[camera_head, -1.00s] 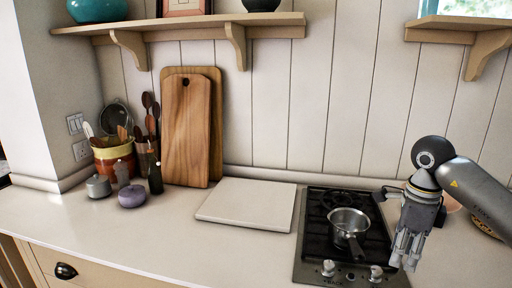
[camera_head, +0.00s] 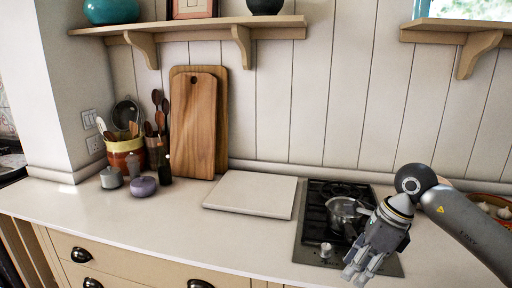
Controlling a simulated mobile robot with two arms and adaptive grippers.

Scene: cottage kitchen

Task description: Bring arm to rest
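My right gripper (camera_head: 356,274) comes in from the right on its grey arm. It points down and to the left, over the front right part of the black hob (camera_head: 312,214). A gap shows between its fingers, and nothing is seen in it. A steel saucepan (camera_head: 340,209) stands on the hob behind the gripper, and the gripper and wrist hide part of it. I cannot tell whether the gripper touches the hob. My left gripper is not in view.
A pale board (camera_head: 250,193) lies left of the hob. Wooden cutting boards (camera_head: 193,125), a utensil crock (camera_head: 122,154) and small pots stand further left. A bowl (camera_head: 490,207) stands behind my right arm. The front left countertop (camera_head: 150,222) is clear.

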